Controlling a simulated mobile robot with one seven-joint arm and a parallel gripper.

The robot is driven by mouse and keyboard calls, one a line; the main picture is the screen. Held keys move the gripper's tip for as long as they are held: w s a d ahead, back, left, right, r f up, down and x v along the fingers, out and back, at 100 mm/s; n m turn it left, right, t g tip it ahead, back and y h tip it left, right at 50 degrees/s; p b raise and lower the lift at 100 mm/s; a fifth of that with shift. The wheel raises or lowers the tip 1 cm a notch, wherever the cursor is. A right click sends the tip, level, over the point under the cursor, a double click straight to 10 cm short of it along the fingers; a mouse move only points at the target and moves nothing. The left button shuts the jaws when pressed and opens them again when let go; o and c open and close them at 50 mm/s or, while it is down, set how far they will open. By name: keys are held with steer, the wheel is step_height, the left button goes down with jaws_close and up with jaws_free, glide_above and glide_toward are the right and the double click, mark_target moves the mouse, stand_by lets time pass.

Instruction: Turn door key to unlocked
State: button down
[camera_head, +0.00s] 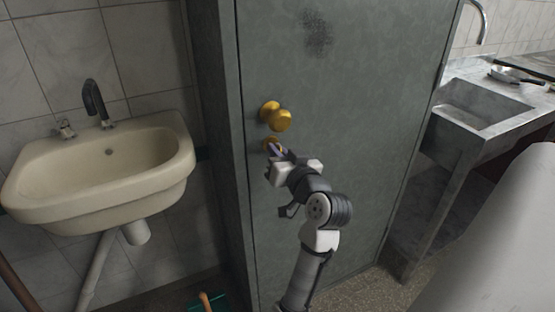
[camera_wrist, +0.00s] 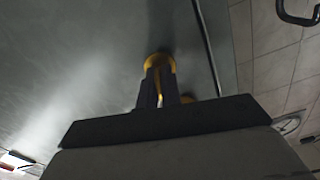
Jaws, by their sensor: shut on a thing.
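A grey-green door (camera_head: 345,130) stands in the middle of the head view, with a round brass knob (camera_head: 280,119). Below the knob is a small brass lock (camera_head: 269,144), partly hidden by my gripper. My gripper (camera_head: 275,150) is at the lock. In the wrist view its two dark fingers (camera_wrist: 160,88) point at the brass lock (camera_wrist: 158,60) and are shut on the door key (camera_wrist: 160,101). Only a thin yellow strip of the key shows between the fingers. I cannot tell how far the key is turned.
A cream washbasin (camera_head: 100,170) with a dark faucet (camera_head: 95,100) is left of the door. A stone sink (camera_head: 480,110) and a counter with a pan (camera_head: 515,75) are to the right. A green item (camera_head: 212,301) lies on the floor at the bottom.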

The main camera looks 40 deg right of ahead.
steer(key=shift+n+b, duration=0.8)
steer(key=shift+n, duration=0.4)
steer(key=c, duration=1.6)
jaws_free()
steer(key=b+v, duration=0.2)
steer(key=v, duration=1.1)
steer(key=shift+s, duration=0.4)
